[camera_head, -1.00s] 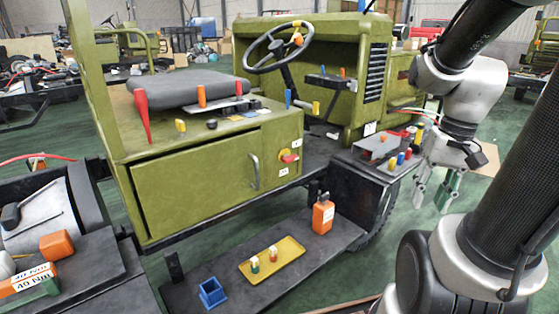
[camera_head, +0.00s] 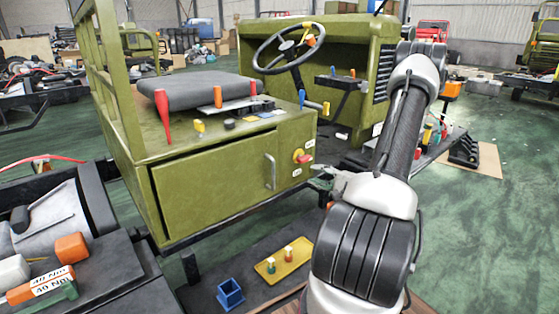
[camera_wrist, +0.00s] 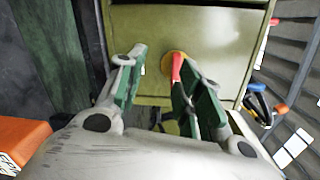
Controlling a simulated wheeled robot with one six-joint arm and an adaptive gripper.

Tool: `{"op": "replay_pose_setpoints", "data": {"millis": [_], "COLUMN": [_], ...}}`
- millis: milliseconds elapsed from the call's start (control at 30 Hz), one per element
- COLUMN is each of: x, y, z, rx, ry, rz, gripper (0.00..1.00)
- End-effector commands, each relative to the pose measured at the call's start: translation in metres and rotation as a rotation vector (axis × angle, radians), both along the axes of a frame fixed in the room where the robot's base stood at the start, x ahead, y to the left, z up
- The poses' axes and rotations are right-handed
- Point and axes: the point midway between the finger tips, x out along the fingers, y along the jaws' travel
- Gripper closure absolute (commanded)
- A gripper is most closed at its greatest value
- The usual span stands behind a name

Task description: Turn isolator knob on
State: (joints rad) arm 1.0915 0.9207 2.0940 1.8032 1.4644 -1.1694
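The isolator knob (camera_head: 302,157) is a red handle on a yellow disc, on the olive cabinet's end face, right of the metal door handle. Small white labels sit beside it; their text is too small to read. In the wrist view the red knob (camera_wrist: 176,68) points down in the picture, with the yellow disc behind it. My gripper (camera_wrist: 158,82) is open, its green-padded fingers on either side of the view. The knob lies between them, close to the right finger; contact cannot be told. In the head view my gripper (camera_head: 322,180) is just right of and below the knob, partly hidden by my arm.
The cabinet (camera_head: 215,175) carries a seat (camera_head: 200,90) and several tools. A steering wheel (camera_head: 288,48) stands behind. Below, a dark shelf holds a yellow tray (camera_head: 268,269) and a blue box (camera_head: 230,293). An orange object (camera_wrist: 22,140) is near my gripper's left side.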

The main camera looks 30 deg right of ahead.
Motion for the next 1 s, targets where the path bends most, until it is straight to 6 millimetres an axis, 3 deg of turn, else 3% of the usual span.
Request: {"op": "replay_pose_setpoints", "data": {"millis": [33,133,367,700,1000], "x": [0.007,0.014,0.026,0.080,0.091], "y": [-0.013,-0.025,-0.022,-0.013,-0.012], "z": [0.008,0.017,0.020,0.020,0.020], "rx": [-0.064,-0.175,-0.263,-0.261,-0.258], "ry": [-0.044,-0.103,-0.129,-0.128,-0.126], "rz": [-0.047,-0.095,-0.086,-0.083,-0.086], "gripper": [0.64,0.64,0.64,0.64,0.64]}}
